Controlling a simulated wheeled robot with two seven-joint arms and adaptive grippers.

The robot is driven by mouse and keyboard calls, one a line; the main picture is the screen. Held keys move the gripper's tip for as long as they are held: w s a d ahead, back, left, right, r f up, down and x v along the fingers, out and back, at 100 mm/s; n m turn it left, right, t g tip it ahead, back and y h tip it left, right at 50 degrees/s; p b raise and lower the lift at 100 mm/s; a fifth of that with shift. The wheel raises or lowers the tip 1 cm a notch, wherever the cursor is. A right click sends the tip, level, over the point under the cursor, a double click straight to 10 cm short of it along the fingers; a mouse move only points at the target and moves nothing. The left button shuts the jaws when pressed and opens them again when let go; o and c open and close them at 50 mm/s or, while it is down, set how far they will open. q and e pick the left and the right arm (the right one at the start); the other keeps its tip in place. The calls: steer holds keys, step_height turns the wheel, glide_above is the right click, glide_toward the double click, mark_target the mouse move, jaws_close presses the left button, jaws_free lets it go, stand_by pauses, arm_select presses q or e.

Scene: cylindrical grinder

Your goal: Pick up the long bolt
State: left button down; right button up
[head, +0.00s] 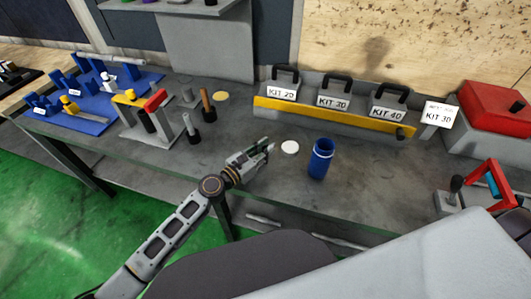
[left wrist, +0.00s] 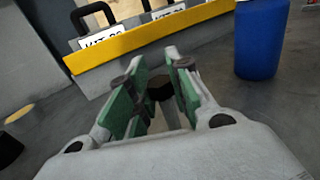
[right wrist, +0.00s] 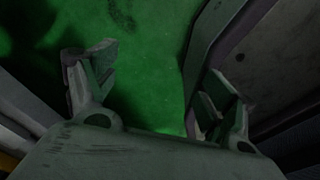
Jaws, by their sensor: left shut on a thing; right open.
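My left gripper (head: 262,149) is over the front part of the grey workbench, left of a white disc (head: 290,147) and a blue jar (head: 320,158). In the left wrist view its green-padded fingers (left wrist: 157,84) are shut on the long bolt. The bolt's dark head (left wrist: 160,88) shows between the fingers, with a paler shaft below it partly hidden by them. In the head view the bolt cannot be made out clearly. My right gripper (right wrist: 158,75) is open and empty above the green floor. It does not show in the head view.
Kit boxes (head: 333,97) stand behind a yellow-edged rack (head: 335,116) at the back. A blue fixture mat (head: 100,92), a red-topped stand (head: 150,112) and a dark-based post (head: 193,132) lie left. A red case (head: 495,108) and red-framed holder (head: 487,180) stand right.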

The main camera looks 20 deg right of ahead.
arm_select(q)
steer(key=shift+r, duration=0.2)
arm_select(e)
steer(key=shift+r, duration=0.15)
arm_select(q)
steer(key=shift+r+p, duration=0.35)
step_height(320, 180, up, 2)
steer(key=shift+p, duration=0.65)
step_height(320, 180, up, 4)
steer(key=p, duration=0.3)
steer(key=shift+f, duration=0.15)
steer(key=shift+r+p, duration=0.9)
steer(key=shift+r, duration=0.3)
steer(key=shift+r+p, duration=0.35)
steer(key=shift+r, duration=0.05)
arm_select(e)
steer(key=s+a+r, duration=0.2)
steer(key=a+r, duration=0.4)
steer(key=r, duration=0.1)
steer(key=shift+s+a+y, duration=0.2)
steer(key=shift+s+y, duration=0.15)
steer(key=shift+y, duration=0.05)
steer(key=shift+d, duration=0.35)
steer(key=shift+d, duration=0.15)
arm_select(q)
steer(key=shift+r, duration=0.1)
